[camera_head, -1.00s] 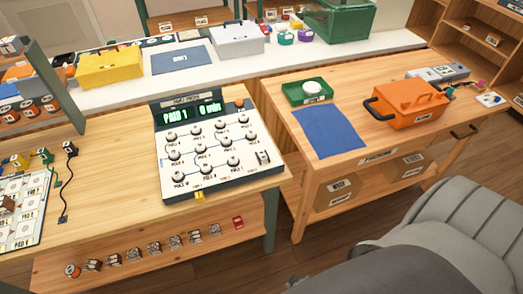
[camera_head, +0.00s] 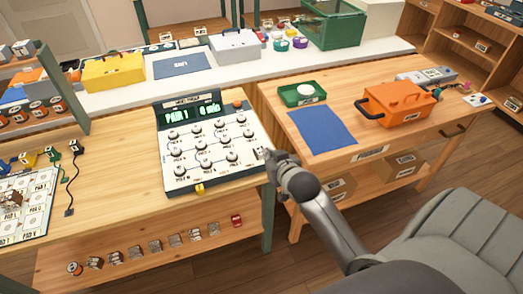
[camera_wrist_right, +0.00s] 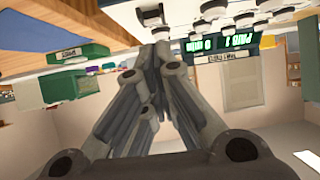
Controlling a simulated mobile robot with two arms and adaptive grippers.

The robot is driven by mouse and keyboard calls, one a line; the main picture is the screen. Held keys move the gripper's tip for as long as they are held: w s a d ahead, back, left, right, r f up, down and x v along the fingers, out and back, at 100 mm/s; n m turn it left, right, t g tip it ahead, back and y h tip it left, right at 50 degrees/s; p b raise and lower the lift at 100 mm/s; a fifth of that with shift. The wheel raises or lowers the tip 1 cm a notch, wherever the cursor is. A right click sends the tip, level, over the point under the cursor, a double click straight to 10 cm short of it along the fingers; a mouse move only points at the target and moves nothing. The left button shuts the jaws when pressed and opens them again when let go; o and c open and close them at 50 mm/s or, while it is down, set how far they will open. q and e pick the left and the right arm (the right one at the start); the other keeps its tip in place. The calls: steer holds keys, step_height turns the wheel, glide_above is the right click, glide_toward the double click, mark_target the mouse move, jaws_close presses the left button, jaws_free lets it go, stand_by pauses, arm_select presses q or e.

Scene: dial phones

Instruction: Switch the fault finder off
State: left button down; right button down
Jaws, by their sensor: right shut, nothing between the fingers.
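My right gripper (camera_head: 266,154) is shut and empty at the panel's lower right corner, over the place of the small switch there. The switch is mostly hidden in the head view, and I cannot tell its position or whether the fingers (camera_wrist_right: 156,50) touch it. My left gripper is out of view.
A blue mat (camera_head: 322,131), a green tray (camera_head: 302,94) and an orange toolbox (camera_head: 396,104) are on the right bench. Several small parts lie on the shelf (camera_head: 130,272) below the fault finder.

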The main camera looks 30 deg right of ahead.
steer(key=shift+t, duration=0.4)
steer(key=r, duration=0.4)
steer(key=shift+s+d+r, duration=0.15)
steer(key=shift+s+r, duration=0.05)
steer(key=shift+r, duration=0.1)
steer(key=shift+w, duration=0.15)
steer(key=p, duration=0.2)
glide_above(261, 154)
step_height(261, 154, down, 4)
step_height(261, 154, down, 3)
steer(key=shift+f, duration=0.15)
steer(key=shift+s+f, duration=0.2)
steer(key=shift+f, duration=0.25)
